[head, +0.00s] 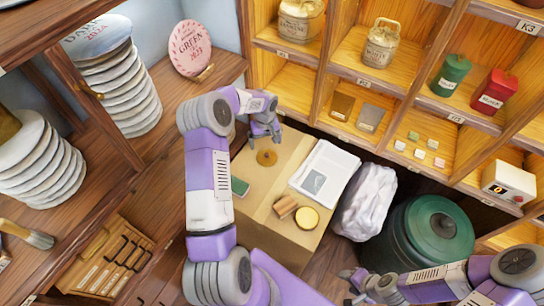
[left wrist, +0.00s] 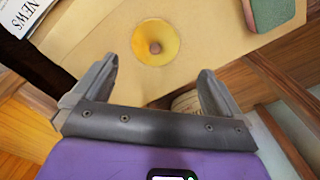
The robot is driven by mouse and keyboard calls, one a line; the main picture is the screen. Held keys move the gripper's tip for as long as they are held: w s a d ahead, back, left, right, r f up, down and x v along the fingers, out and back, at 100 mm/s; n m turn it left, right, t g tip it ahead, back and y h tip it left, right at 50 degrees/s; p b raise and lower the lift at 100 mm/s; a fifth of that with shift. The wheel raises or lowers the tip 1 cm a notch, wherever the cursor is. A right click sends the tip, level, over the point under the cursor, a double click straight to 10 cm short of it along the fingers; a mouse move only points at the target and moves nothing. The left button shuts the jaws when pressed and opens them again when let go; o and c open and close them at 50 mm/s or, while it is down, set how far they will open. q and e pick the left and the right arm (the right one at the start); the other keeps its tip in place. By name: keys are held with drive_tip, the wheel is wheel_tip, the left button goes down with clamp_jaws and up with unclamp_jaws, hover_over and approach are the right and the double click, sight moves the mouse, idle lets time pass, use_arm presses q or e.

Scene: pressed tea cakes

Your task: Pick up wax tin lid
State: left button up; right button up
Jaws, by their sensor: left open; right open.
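The wax tin lid appears to be the round golden-brown disc (head: 267,158) with a darker centre. It lies on the tan worktop (head: 255,205) near its far end. In the left wrist view the disc (left wrist: 168,31) is yellow with a small brown knob in the middle. My left gripper (head: 266,136) is open and empty just beyond the disc, its fingers apart from it. In the left wrist view its two fingertips (left wrist: 158,72) are spread below the disc. A round yellow tin (head: 307,218) sits near the worktop's front right. My right gripper (head: 347,286) is open at the bottom, away from the worktop.
A newspaper (head: 325,174), a green block (head: 240,187) and a brown block (head: 285,206) lie on the worktop. A white bag (head: 365,203) and green bin (head: 432,232) stand to the right. Wooden shelves (head: 410,95) rise behind; stacked cakes (head: 120,85) stand left.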

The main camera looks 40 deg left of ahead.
sight(267, 154)
use_arm(q)
drive_tip(key=f+b, duration=0.1)
drive_tip(key=w+f+b, duration=0.1)
drive_tip(key=f, duration=0.1)
drive_tip(key=shift+f, duration=0.1)
drive_tip(key=f, duration=0.2)
drive_tip(key=f+b, duration=0.1)
drive_tip(key=f, duration=0.4)
drive_tip(key=shift+w+a+f+b, duration=0.1)
drive_tip(key=shift+w+a+b, duration=0.05)
drive_tip(key=shift+a+b, duration=0.15)
drive_tip(key=c, duration=0.8)
use_arm(e)
drive_tip(key=f, duration=0.2)
drive_tip(key=w+f, duration=0.1)
drive_tip(key=f, duration=0.1)
drive_tip(key=shift+f, duration=0.35)
